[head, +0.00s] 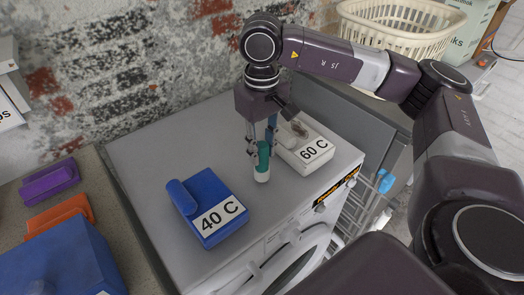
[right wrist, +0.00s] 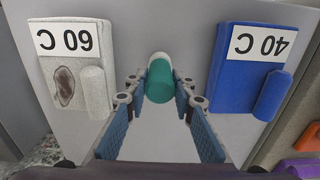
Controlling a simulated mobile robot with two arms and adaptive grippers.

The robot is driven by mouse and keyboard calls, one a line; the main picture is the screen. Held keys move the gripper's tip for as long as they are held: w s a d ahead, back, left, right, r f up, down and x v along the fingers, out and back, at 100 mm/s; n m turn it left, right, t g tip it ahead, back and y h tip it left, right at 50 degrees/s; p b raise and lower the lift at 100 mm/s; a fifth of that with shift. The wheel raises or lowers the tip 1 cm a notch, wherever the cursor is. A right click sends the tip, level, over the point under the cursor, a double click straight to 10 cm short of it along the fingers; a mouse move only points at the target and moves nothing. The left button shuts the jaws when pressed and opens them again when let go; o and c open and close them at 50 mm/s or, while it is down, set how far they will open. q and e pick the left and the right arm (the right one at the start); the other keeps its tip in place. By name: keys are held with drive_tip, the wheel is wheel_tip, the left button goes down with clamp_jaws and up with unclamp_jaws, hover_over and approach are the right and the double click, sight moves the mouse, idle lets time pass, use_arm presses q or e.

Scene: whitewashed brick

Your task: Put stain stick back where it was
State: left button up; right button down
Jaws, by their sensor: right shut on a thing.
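The stain stick (head: 263,158) is a teal cylinder with a white end, held upright with the white end down. My right gripper (head: 261,143) is shut on it, over the top of the washing machine (head: 150,151). I cannot tell whether its lower end touches the surface. In the right wrist view the stick (right wrist: 159,84) sits between the fingertips. A blue block marked 40 C (head: 208,192) is to its left in the head view, and a white block marked 60 C (head: 304,148) is to its right. My left gripper is out of view.
The white block has a brown stain. Purple (head: 49,181) and orange (head: 61,217) blocks lie on the counter at left, by a larger blue box (head: 60,262). A cream laundry basket (head: 395,33) stands at back right. The machine top between the marked blocks is otherwise clear.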

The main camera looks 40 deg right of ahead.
drive_tip(key=shift+f, duration=0.65)
drive_tip(key=shift+f+b, duration=0.2)
drive_tip(key=shift+b, duration=0.1)
drive_tip(key=c, duration=1.6)
unclamp_jaws()
drive_tip(key=shift+r, duration=0.1)
drive_tip(key=shift+r+p, duration=0.5)
drive_tip(key=shift+p, duration=0.05)
wheel_tip(320, 180, up, 11)
drive_tip(key=p, duration=0.6)
drive_tip(key=shift+r, duration=0.2)
